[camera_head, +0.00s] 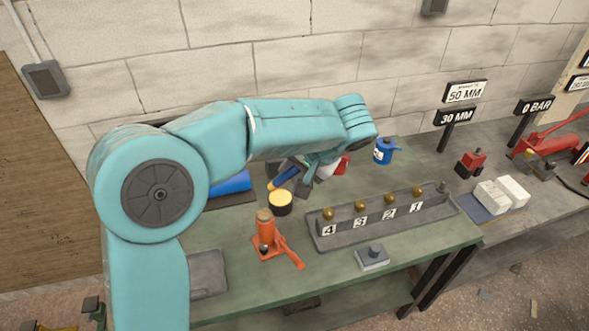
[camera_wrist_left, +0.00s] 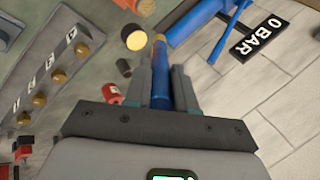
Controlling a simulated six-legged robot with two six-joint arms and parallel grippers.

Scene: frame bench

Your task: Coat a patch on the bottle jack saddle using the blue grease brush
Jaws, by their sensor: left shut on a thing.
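The orange bottle jack (camera_head: 267,243) stands upright on the green bench, with its tan saddle (camera_head: 265,214) on top. My left gripper (camera_head: 298,178) is shut on the blue grease brush (camera_head: 285,179), above the bench behind the jack. In the left wrist view, the brush (camera_wrist_left: 160,88) sits between the fingers of my left gripper (camera_wrist_left: 161,84), with its tan tip pointing away. A round black tin with a yellow top (camera_head: 280,203) stands behind the jack; it also shows beside the brush tip (camera_wrist_left: 136,38). I cannot tell whether tip and tin touch. My right gripper is not in view.
A grey rack (camera_head: 380,222) with several brass knobs and number plates lies right of the jack. A small grey block (camera_head: 372,257) sits at the front edge. A blue can (camera_head: 384,151) stands at the back. Bare bench (camera_head: 325,275) lies in front of the jack.

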